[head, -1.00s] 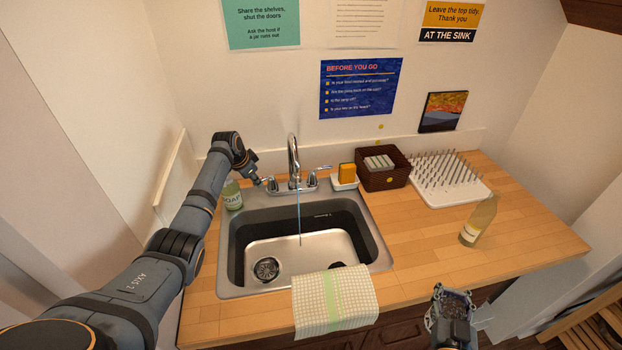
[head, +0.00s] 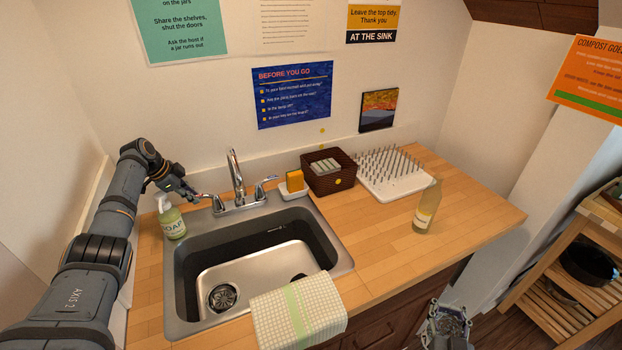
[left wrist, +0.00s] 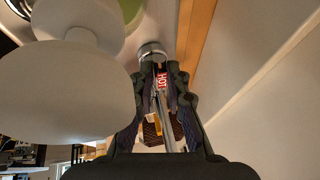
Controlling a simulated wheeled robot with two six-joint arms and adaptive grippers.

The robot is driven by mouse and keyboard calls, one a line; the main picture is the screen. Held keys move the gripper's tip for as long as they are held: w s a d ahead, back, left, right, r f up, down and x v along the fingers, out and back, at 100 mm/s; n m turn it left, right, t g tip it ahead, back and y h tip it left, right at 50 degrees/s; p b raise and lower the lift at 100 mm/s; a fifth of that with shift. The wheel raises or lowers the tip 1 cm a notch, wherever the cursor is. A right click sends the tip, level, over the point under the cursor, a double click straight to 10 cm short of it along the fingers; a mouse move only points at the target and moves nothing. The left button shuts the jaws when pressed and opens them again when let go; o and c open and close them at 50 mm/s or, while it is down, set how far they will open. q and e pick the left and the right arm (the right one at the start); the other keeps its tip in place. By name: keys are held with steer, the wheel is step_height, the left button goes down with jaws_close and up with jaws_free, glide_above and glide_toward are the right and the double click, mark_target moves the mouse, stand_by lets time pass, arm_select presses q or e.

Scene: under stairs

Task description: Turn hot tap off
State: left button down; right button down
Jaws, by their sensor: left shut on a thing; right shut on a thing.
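The chrome tap (head: 236,180) stands behind the steel sink (head: 180,322), with a lever on each side. My left gripper (head: 193,194) is shut on the hot tap lever at the left. In the left wrist view, the hot tap lever's red HOT label (left wrist: 162,81) shows between the fingers of my left gripper (left wrist: 163,72). The cold lever (head: 266,182) at the right has a blue mark. No water stream shows under the spout. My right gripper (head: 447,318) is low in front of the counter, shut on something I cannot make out.
A green soap bottle (head: 173,222) stands close beside my left gripper, and its white pump (left wrist: 65,90) looms in the left wrist view. A sponge (head: 295,181), basket (head: 313,182), drying rack (head: 399,187) and bottle (head: 426,208) stand rightward. A towel (head: 297,312) hangs over the front edge.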

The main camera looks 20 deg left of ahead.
arm_select(q)
steer(key=shift+d, duration=0.1)
stand_by(0.3)
steer(key=c, duration=1.3)
jaws_free()
steer(key=shift+w+f, duration=0.1)
steer(key=shift+w, duration=0.05)
steer(key=shift+c, duration=0.2)
steer(key=shift+r, duration=0.2)
step_height(320, 180, up, 10)
steer(key=shift+f, duration=0.2)
